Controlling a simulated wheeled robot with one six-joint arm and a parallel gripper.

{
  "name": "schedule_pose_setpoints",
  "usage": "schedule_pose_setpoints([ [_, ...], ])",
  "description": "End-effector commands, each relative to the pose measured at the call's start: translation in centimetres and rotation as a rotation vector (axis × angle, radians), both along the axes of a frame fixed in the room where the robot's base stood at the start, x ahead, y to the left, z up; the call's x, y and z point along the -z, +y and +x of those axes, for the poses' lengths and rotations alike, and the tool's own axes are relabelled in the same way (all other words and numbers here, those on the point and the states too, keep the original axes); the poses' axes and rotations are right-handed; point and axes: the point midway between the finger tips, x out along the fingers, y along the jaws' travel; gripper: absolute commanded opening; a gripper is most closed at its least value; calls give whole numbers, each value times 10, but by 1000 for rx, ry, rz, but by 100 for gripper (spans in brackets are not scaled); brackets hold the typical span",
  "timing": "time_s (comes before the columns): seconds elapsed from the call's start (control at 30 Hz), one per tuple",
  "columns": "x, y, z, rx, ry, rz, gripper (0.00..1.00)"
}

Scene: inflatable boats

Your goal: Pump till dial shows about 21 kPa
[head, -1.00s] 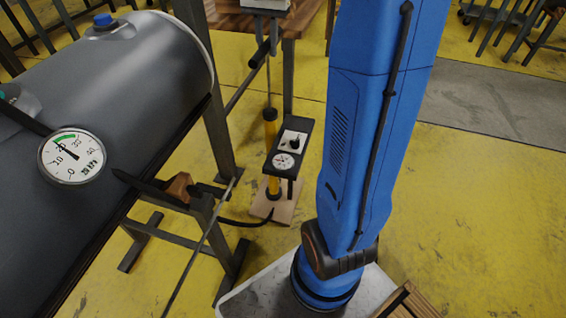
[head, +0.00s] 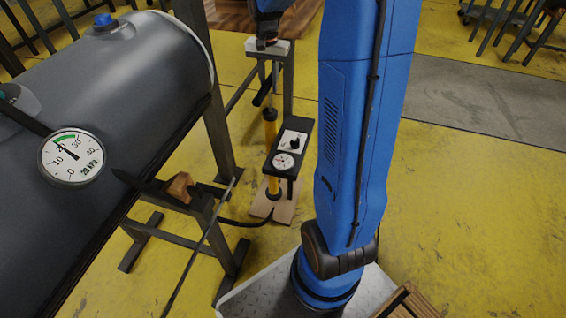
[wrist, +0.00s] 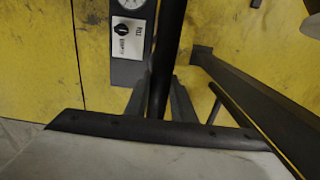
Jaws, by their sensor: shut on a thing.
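My gripper (head: 264,84) is shut on the black pump handle (wrist: 171,40), which runs between the fingers in the wrist view. In the head view, the pump rod leads down from it into the yellow pump barrel (head: 270,128), upright on a wooden base (head: 285,212). A round white dial (head: 72,158) on the grey boat tube (head: 140,75) has its needle near 20, by the start of the green band. A black panel (head: 302,130) beside the barrel carries a small gauge (head: 283,161) and a black selector knob (wrist: 124,30). The small gauge's reading is too small to tell.
The tube lies on a dark metal stand (head: 222,125) left of the pump. A black hose (head: 240,221) runs from the pump base towards the stand. A wooden crate (head: 410,303) is at the lower right. The yellow floor (head: 470,200) on the right is clear.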

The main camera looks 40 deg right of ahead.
Motion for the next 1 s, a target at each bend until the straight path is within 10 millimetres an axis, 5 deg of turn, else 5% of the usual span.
schedule_pose_setpoints([
  [0.5,67,0,0,0,3,0,0],
  [1.0,64,0,1,0,-2,-1,0],
])
